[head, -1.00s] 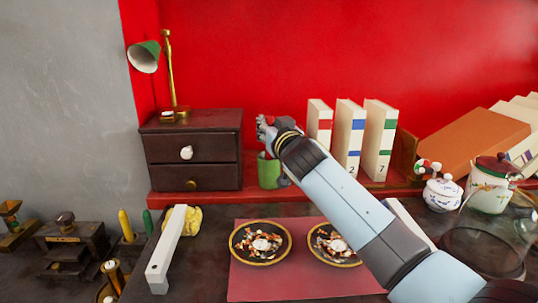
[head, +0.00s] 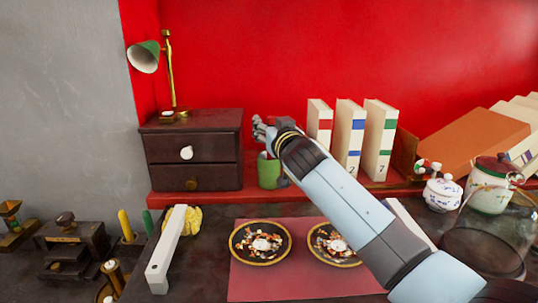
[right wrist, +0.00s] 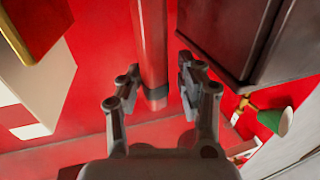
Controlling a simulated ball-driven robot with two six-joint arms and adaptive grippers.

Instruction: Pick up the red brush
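The red brush shows in the right wrist view as a red shaft (right wrist: 151,45) with a dark band near its lower end in the picture. My right gripper (right wrist: 158,78) is open there, with one finger on each side of the shaft; a gap shows beside the right finger. I cannot tell whether the left finger touches it. In the head view, my right gripper (head: 262,130) is just above the green mug (head: 268,174), and the brush is mostly hidden by the gripper. My left gripper is not in view.
The dark drawer cabinet (head: 190,150) with a green lamp (head: 144,57) stands left of the mug. White binders (head: 348,135) stand close on the right. Two dark plates (head: 240,256) lie on a red mat (head: 290,286) in front. A red wall is behind.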

